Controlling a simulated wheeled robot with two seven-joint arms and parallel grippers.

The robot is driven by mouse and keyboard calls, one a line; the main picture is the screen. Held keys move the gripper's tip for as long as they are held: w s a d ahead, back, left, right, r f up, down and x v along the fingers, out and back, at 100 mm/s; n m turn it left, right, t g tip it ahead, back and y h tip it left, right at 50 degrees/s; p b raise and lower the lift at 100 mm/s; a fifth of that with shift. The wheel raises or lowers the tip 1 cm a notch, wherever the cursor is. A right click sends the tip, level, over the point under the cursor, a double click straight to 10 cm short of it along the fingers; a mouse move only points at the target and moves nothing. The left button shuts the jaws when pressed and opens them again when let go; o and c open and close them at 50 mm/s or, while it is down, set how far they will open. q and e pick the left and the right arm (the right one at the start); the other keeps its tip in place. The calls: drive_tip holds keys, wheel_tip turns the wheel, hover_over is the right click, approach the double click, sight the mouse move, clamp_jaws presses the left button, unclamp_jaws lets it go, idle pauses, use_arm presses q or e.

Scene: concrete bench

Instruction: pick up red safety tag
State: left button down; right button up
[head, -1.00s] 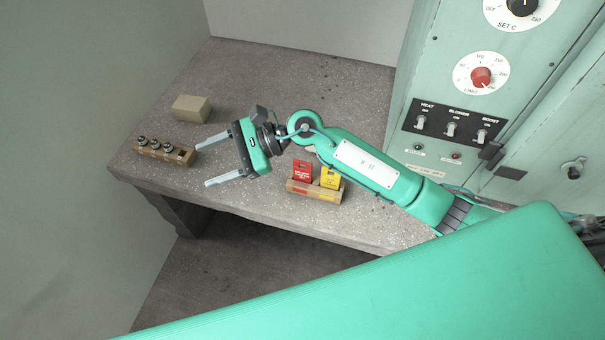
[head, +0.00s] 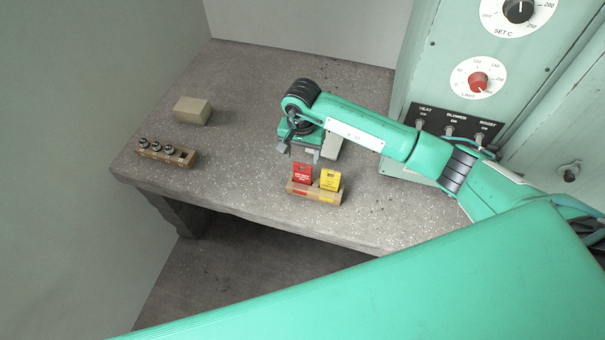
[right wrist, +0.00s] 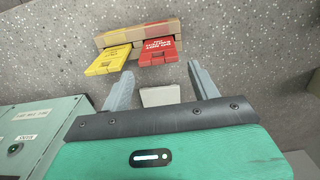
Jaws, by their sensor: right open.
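The red safety tag (head: 302,173) stands upright in the left slot of a small wooden holder (head: 313,195) near the bench's front edge. It also shows in the right wrist view (right wrist: 159,50), ahead of the fingers. My right gripper (head: 305,155) is over the bench just behind the holder. In the right wrist view its two fingers (right wrist: 160,82) are apart with nothing between them, and the red tag lies beyond the tips. My left gripper is not in view.
A yellow tag (head: 330,180) stands right beside the red one in the same holder. A beige block (head: 192,110) and a wooden rack with several dark-topped pieces (head: 166,153) are at the left. A control cabinet (head: 440,75) stands at the right. The bench's left middle is clear.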

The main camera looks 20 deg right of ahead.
sight(302, 164)
wheel_tip(302, 164, down, 3)
drive_tip(key=shift+r, duration=0.2)
drive_tip(key=shift+s+f+p, duration=0.15)
drive_tip(key=shift+f+p, duration=0.45)
drive_tip(key=shift+p, duration=0.05)
wheel_tip(302, 164, down, 3)
drive_tip(key=shift+s+f+p, duration=0.1)
drive_tip(key=shift+s+p, duration=0.05)
drive_tip(key=shift+p, duration=0.5)
drive_tip(key=shift+f, duration=0.45)
drive_tip(key=c, duration=0.7)
drive_tip(key=shift+r, duration=0.1)
drive_tip(key=shift+c, duration=0.2)
